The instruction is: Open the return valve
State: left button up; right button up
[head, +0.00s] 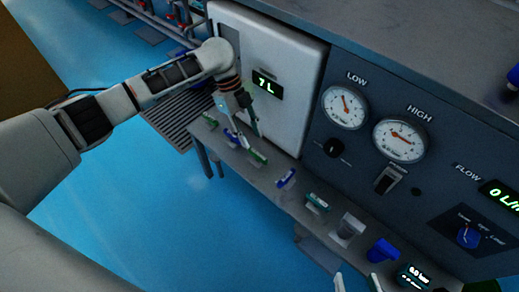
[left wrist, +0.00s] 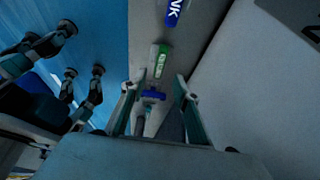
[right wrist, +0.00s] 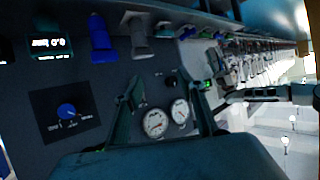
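Several small blue and green valve handles line the grey ledge. I cannot read which one is the return valve. My left gripper (head: 241,112) is low over the far end of this row, by the white box. In the left wrist view its fingers (left wrist: 160,92) stand apart on either side of a blue handle (left wrist: 153,95), with no visible contact. A green labelled handle (left wrist: 160,60) and a blue one ending in "NK" (left wrist: 172,12) lie beyond. My right gripper (right wrist: 163,88) is open and empty, facing the gauge panel.
The white box (head: 270,65) shows "7 L". A grey cup-like part (head: 347,228) and a blue one (head: 382,250) stand on the ledge. Blue floor (head: 190,215) is clear.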

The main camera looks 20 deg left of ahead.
aim_at(258, 154)
pick_arm(q)
jog(key=b+x, duration=0.2)
jog(key=x, duration=0.4)
jog(key=shift+s+f, duration=0.15)
jog(key=shift+f, duration=0.3)
jog(key=shift+d+f, duration=0.15)
jog(key=shift+f, duration=0.05)
jog(key=shift+r, duration=0.15)
pick_arm(e)
jog(key=a, duration=0.1)
jog(key=a+m, duration=0.2)
jog(key=shift+s+f+y, duration=0.25)
jog(key=shift+s+y, duration=0.15)
pick_arm(q)
grip_shut()
